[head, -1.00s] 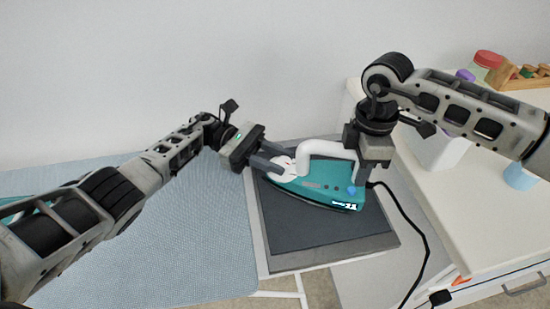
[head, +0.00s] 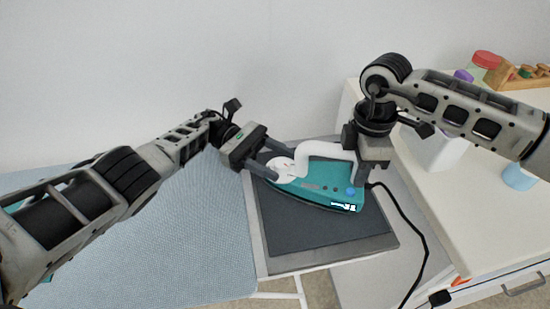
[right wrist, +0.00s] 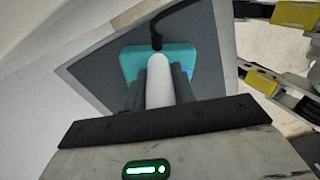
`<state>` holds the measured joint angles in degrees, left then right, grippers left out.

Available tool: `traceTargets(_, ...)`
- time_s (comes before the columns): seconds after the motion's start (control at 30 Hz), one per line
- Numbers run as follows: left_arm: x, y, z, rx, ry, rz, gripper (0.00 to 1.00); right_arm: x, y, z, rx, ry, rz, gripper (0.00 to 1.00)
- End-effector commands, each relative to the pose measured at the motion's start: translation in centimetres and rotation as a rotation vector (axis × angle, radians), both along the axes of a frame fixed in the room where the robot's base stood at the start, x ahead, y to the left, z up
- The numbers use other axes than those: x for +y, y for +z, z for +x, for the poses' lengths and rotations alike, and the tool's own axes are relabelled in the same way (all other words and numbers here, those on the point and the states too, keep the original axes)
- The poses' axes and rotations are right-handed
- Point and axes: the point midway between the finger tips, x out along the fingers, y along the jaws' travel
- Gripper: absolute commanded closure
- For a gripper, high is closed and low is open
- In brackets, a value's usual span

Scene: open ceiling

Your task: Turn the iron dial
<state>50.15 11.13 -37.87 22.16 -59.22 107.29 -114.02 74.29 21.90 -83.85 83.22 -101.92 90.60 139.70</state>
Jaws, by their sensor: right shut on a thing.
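The teal iron (head: 325,188) lies on the dark pad (head: 290,235) of the ironing board, its tip toward the left. Its round white dial (head: 282,170) is near the front, below the white handle (head: 320,149). My left gripper (head: 284,166) is open, with its two fingers spread at the dial; whether they touch it I cannot tell. My right gripper (head: 360,172) is shut on the rear part of the handle. The right wrist view shows the handle (right wrist: 158,82) between the fingers (right wrist: 158,88), with the teal body (right wrist: 132,60) beyond.
A black cord (head: 415,228) runs from the iron's rear down over the board's right side. A white cabinet (head: 470,200) stands at right, bearing a white container (head: 440,148), a blue cup (head: 519,176) and a wooden rack (head: 520,78). Blue fabric (head: 200,230) covers the board at left.

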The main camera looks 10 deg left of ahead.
Motion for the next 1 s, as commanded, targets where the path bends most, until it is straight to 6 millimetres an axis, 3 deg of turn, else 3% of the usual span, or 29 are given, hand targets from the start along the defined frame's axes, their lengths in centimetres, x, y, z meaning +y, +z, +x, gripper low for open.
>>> traceTargets(0.27,0.0,0.3,0.1,-0.003,0.0,-0.003,0.48,0.1,-0.1,-0.2,0.005,0.003,0.0,1.0)
traceTargets(0.47,0.1,1.6,0.1,-0.005,0.0,-0.004,0.48,0.1,-0.1,-0.2,0.005,0.002,0.0,1.0)
traceTargets(1.0,0.0,9.5,0.0,-0.002,0.0,-0.002,0.48,0.0,-0.2,-0.1,0.005,0.001,0.0,1.0)
